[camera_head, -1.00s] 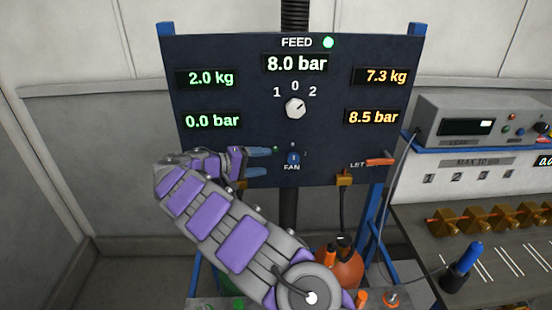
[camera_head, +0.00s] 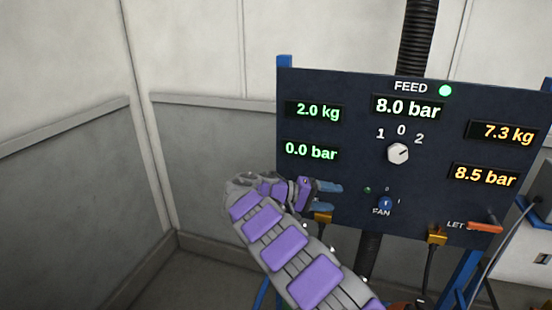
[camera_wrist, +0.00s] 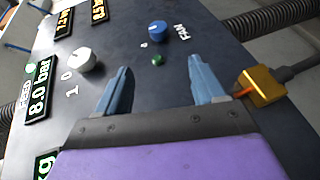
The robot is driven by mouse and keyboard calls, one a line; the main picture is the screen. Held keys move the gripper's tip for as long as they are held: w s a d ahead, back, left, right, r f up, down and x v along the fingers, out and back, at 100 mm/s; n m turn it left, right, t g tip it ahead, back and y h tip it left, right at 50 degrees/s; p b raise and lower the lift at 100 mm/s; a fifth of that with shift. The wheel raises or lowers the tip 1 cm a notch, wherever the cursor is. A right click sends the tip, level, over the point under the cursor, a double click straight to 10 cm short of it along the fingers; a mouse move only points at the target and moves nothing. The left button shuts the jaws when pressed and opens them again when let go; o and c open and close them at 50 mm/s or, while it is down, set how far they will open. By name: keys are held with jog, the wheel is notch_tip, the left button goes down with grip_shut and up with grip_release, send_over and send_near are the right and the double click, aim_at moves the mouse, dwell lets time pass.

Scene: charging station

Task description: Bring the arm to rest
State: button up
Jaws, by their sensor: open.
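My gripper (camera_head: 330,193) is at the end of my purple and grey arm, in front of the lower left part of the dark panel (camera_head: 350,90). Its two blue fingers are apart and nothing is between them; they also show in the wrist view (camera_wrist: 160,90). The blue FAN knob (camera_head: 385,203) is just to the right of the fingertips and apart from them. In the wrist view the FAN knob (camera_wrist: 159,32) lies beyond the fingers. The white selector knob (camera_head: 398,154) is higher on the panel.
A brass fitting (camera_head: 322,217) sits at the panel's lower edge, close under my gripper; it is beside the right finger in the wrist view (camera_wrist: 259,86). An orange lever (camera_head: 484,228) is at lower right. A black hose (camera_head: 417,40) rises behind the panel. Bare wall (camera_head: 80,180) stands at left.

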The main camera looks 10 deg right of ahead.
jog(key=s+d+r+g+y, duration=0.2)
jog(key=s+d+r, duration=0.2)
jog(key=s+r, duration=0.45)
jog(key=s+a+f+m+y, duration=0.15)
jog(key=s+y, duration=0.25)
jog(key=s, duration=1.1)
jog(key=s+a+f+n+t+y, duration=0.1)
jog(key=s+a+f+y, duration=0.3)
jog(key=s+a, duration=0.6)
jog(key=s+a+f+n+t+y, duration=0.1)
jog(key=s+a+f+n+y, duration=0.2)
jog(key=s+a, duration=0.8)
notch_tip(320, 180, down, 3)
jog(key=shift+s+f+y, duration=0.1)
jog(key=shift+s+y, duration=0.75)
jog(key=shift+y, duration=0.25)
